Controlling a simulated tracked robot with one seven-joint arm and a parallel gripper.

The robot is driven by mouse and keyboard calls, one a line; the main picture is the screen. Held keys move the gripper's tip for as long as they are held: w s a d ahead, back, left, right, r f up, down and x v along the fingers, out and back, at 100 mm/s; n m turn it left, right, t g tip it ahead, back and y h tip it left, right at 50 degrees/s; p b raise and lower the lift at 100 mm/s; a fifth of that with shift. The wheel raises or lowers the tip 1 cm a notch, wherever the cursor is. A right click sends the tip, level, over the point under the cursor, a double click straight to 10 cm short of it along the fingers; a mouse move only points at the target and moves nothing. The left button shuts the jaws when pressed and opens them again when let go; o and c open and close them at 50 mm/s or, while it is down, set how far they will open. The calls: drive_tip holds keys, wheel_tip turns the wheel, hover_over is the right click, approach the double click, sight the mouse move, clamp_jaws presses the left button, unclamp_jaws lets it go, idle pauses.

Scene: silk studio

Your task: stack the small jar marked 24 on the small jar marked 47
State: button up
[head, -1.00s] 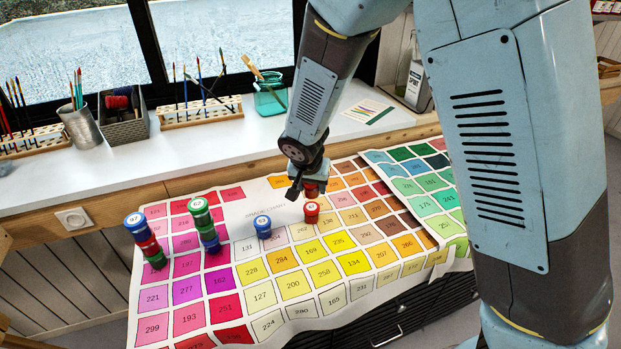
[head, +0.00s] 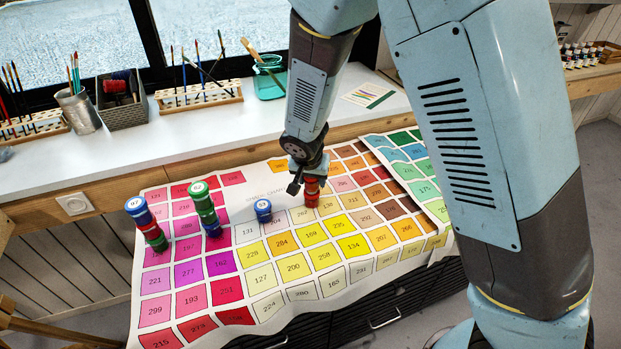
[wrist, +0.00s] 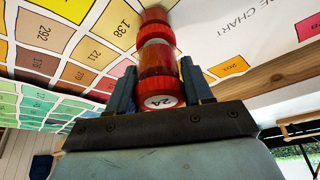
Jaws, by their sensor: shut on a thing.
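My gripper (head: 305,182) is shut on a small red jar, the jar marked 24 (wrist: 165,102), whose number shows on its lid in the wrist view. The fingers stand on both sides of it. The held jar is upright directly above another small red jar (head: 312,199), which stands on the colour chart and also shows beyond the held jar in the wrist view (wrist: 153,18). The two look in line and appear to touch. The lower jar's lid is covered, so I cannot read its number.
To the left stand a blue-lidded jar (head: 263,206), a green-topped stack (head: 199,190) and a blue-topped stack (head: 136,206). The chart (head: 250,188) in front is clear. Behind is a white sill (head: 240,123) with brush racks and a teal tub (head: 269,78).

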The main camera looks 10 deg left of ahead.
drive_tip(key=shift+f, duration=0.5)
drive_tip(key=o, duration=1.1)
drive_tip(key=shift+o, duration=0.2)
drive_tip(key=shift+r, duration=0.15)
drive_tip(key=v, duration=1.3)
drive_tip(key=d+r, duration=0.6)
drive_tip(key=d, duration=0.5)
drive_tip(key=d+r, duration=0.7)
drive_tip(key=d, duration=0.3)
drive_tip(key=s+d+r, duration=0.3)
drive_tip(key=s+d, duration=0.4)
drive_tip(key=s+d+r+t, duration=0.1)
drive_tip(key=s+d+r, duration=0.3)
drive_tip(key=s+d, duration=0.2)
drive_tip(key=shift+s+d, duration=0.4)
drive_tip(key=shift+d, duration=0.1)
